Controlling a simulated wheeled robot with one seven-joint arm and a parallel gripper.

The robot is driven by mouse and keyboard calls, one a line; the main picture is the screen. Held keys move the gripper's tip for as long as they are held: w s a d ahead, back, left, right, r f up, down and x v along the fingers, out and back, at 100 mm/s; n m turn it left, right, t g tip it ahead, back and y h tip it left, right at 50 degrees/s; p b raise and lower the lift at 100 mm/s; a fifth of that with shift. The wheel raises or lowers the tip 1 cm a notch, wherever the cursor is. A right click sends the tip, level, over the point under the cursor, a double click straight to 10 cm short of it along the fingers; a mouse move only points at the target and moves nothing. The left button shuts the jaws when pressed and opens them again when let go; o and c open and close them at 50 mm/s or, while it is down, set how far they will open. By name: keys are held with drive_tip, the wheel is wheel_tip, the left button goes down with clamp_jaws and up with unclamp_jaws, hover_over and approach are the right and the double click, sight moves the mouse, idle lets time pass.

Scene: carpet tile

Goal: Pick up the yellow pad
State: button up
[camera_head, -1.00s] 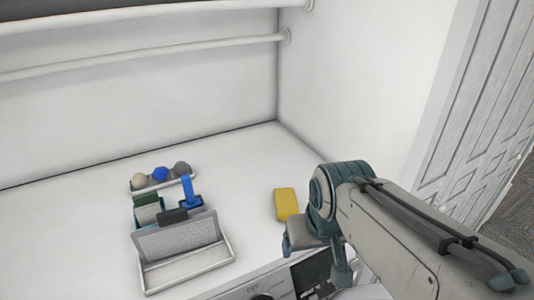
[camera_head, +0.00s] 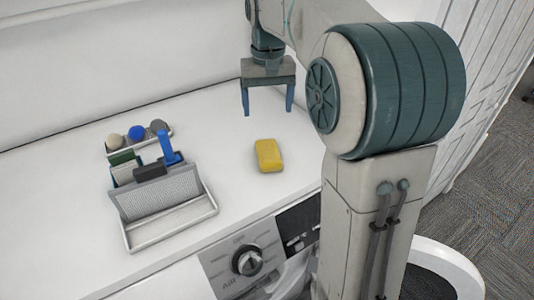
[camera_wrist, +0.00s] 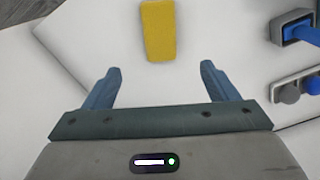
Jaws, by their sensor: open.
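The yellow pad (camera_head: 268,155) lies flat on the white top of the machine, to the right of the wire-mesh caddy. My gripper (camera_head: 267,112) is open and empty, pointing down, above and behind the pad in the head view. In the wrist view the pad (camera_wrist: 158,30) shows at the top middle, beyond the fingertips and lying between their lines. My gripper's two blue fingers (camera_wrist: 160,70) stand wide apart, with only white surface between them. Nothing hides the pad.
A mesh caddy (camera_head: 175,222) holding a blue-handled brush (camera_head: 168,148) and other items stands left of the pad. Behind it is a tray with several balls (camera_head: 137,133). The washing machine's dial (camera_head: 247,260) is at the front. White surface around the pad is clear.

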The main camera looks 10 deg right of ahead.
hover_over(268, 151)
drive_tip(key=f, duration=0.7)
drive_tip(key=shift+w+f, duration=0.3)
drive_tip(key=shift+f, duration=0.1)
drive_tip(key=shift+s+f+p, duration=0.15)
drive_tip(key=shift+f+p, duration=0.15)
drive_tip(key=shift+f, duration=1.05)
drive_tip(key=shift+s+f+p, duration=0.15)
drive_tip(key=shift+f+p, duration=0.15)
drive_tip(key=shift+f, duration=1)
drive_tip(key=c, duration=1.1)
drive_tip(key=shift+c, duration=0.2)
drive_tip(key=shift+r, duration=0.15)
